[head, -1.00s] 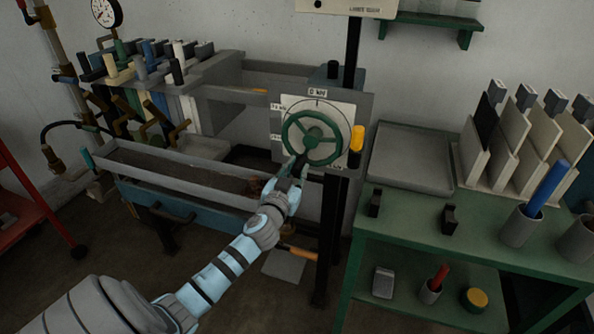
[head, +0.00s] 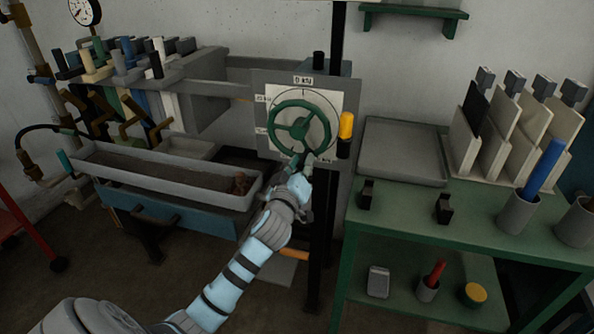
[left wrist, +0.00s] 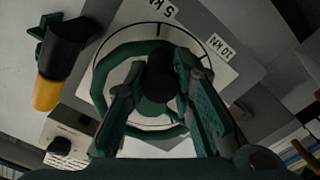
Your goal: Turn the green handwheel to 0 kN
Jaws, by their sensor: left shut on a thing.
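The green handwheel (head: 277,134) stands on a white dial plate on a grey panel, with a "0 kN" label (head: 303,79) at the top and smaller labels at the left. My left gripper (head: 304,165) is at the wheel's lower rim, its arm reaching up from below. In the left wrist view its two fingers (left wrist: 160,100) stand either side of a dark knob (left wrist: 160,72) in front of the green wheel (left wrist: 103,78); the gripper is shut on it. Labels "5 kN" and "10 kN" show there. The fingers hide part of the wheel. My right gripper is out of view.
A yellow-and-black handle (head: 345,127) is just right of the dial. A long grey trough (head: 160,175) lies left of my arm. A green bench (head: 410,215) with a grey tray (head: 400,160) and upright plates is at the right. A black post stands beside the panel.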

